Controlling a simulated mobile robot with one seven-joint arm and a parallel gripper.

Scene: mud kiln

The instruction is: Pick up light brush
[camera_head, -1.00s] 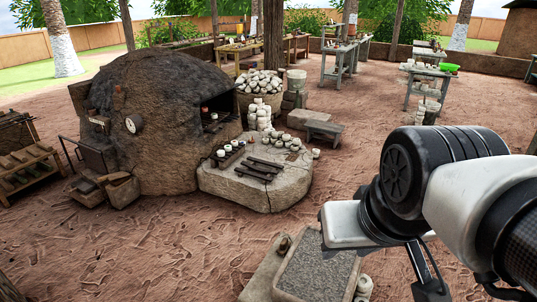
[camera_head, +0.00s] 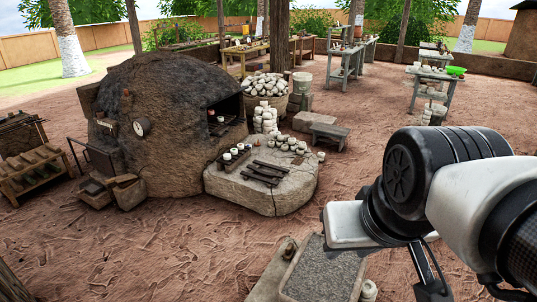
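I cannot make out a light brush in this view. Part of my arm, white and black, fills the right side, but no gripper fingers can be told apart there. The arm hides some of the ground and whatever lies behind it. Small items on the distant tables are too small to name.
A domed mud kiln (camera_head: 165,125) stands left of centre. Beside it, a low stone platform (camera_head: 245,203) bears small pots and dark bars. A wooden bench (camera_head: 240,52) and grey tables (camera_head: 434,77) stand farther back. A stone slab (camera_head: 322,274) lies near front. Bare ground is open at front left.

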